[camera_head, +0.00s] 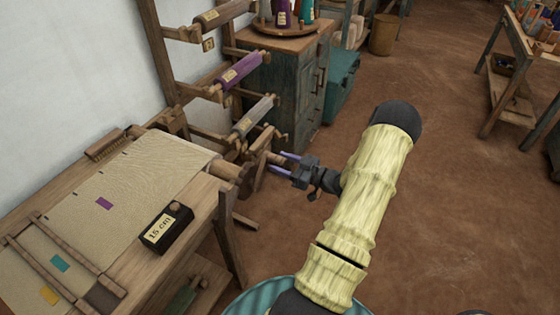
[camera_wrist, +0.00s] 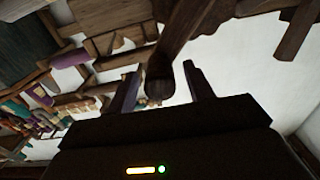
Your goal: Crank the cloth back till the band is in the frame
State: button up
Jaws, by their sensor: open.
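The beige cloth (camera_head: 150,172) lies over the loom bed and runs to a wooden roller at its right end. It carries a purple patch (camera_head: 104,203), a teal patch (camera_head: 60,263) and a yellow patch (camera_head: 49,296). Two wooden bars (camera_head: 78,254) form a frame across the cloth; teal lies between them, purple is outside to the right. The wooden crank (camera_head: 248,176) is at the roller's end. My gripper (camera_head: 280,163) is open at the crank handle. In the wrist view the handle's end (camera_wrist: 160,86) shows between the fingers (camera_wrist: 160,88); contact cannot be told.
A black box labelled 15 cm (camera_head: 164,232) sits on the loom's front edge. A rack with wound rollers (camera_head: 228,75) stands behind the crank, next to a dark green cabinet (camera_head: 300,90). The brown floor (camera_head: 450,200) to the right is mostly clear.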

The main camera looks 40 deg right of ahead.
jog(key=shift+w+a, duration=0.3)
jog(key=shift+w, duration=0.35)
grip_shut()
jog(key=shift+d+f, duration=0.1)
